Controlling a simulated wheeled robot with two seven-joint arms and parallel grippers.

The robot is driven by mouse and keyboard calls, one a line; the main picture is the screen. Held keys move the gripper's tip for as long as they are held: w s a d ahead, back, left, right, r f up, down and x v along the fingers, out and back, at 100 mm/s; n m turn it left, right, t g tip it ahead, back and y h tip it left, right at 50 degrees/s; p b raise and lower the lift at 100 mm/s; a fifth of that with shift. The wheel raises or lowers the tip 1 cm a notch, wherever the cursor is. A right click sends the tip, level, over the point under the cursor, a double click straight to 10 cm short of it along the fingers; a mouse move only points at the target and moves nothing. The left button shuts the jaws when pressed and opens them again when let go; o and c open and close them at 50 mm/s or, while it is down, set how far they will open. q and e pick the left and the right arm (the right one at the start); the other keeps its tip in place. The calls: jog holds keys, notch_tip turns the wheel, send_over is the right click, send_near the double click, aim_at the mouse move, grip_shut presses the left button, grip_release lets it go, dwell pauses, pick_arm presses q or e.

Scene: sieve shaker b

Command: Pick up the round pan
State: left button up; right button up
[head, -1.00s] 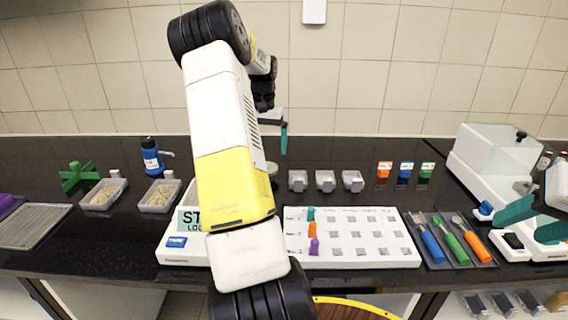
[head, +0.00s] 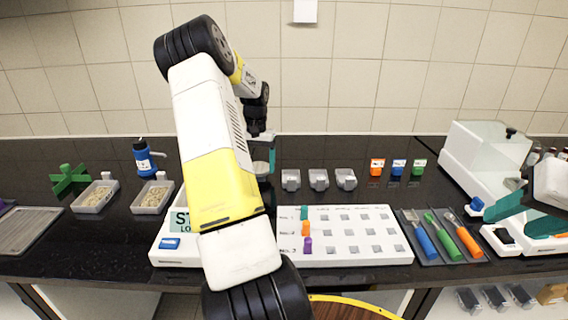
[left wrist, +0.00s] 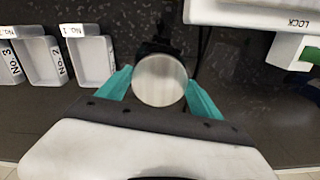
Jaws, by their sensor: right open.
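The round pan (left wrist: 160,80) shows in the left wrist view as a grey metallic disc between the teal fingers of my left gripper (left wrist: 159,88). The fingers are apart, one on each side, close to its rim; I cannot tell whether they touch it. In the head view the pan (head: 261,168) sits on the dark bench behind the scale, and my left gripper (head: 265,162) points down at it, partly hidden by my arm. My right gripper (head: 528,212) is at the right edge, open, with nothing seen between its teal fingers.
Two trays of grain (head: 95,197) are at left. A white machine (head: 487,150) stands at right.

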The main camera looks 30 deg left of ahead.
pick_arm(q)
jog(key=c, duration=0.8)
jog(key=shift+r, duration=0.15)
